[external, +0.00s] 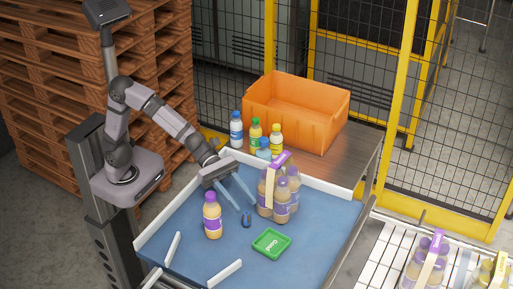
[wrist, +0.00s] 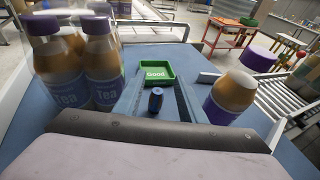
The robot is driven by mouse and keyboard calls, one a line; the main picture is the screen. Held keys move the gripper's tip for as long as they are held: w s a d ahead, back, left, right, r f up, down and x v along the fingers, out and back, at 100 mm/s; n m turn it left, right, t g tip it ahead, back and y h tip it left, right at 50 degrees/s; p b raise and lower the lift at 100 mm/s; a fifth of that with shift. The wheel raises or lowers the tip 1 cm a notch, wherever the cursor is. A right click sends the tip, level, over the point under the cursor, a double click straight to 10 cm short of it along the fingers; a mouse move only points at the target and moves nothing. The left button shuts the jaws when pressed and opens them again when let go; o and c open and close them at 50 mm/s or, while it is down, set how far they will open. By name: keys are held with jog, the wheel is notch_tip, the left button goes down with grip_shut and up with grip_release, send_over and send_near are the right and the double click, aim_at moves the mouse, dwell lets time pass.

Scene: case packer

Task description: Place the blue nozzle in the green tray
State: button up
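The blue nozzle (external: 246,219) stands on the blue table surface, short of the green tray. In the wrist view the nozzle (wrist: 156,100) shows between my two fingers, in front of the tray. The green tray (external: 271,243) is labelled "Good" and appears empty; it also shows in the wrist view (wrist: 171,74). My gripper (external: 243,200) is open above the table, its fingertips spread near the nozzle. In the wrist view my gripper (wrist: 157,98) has a clear gap on each side of the nozzle, and no grip on it is visible.
A pack of tea bottles (external: 267,196) stands close to my gripper, with a purple carrier strip. A single purple-capped bottle (external: 212,219) stands on the other side. White rails (external: 225,272) edge the table. An orange crate (external: 293,116) and several small bottles stand behind.

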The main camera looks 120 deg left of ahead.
aim_at(247, 213)
notch_tip(247, 213, down, 3)
jog(key=shift+f, duration=0.1)
jog(key=shift+w+d+f, duration=0.1)
jog(key=shift+w+f, duration=0.1)
jog(key=shift+w, duration=0.05)
jog(key=shift+p+x, duration=0.3)
jog(key=shift+x, duration=0.9)
grip_shut()
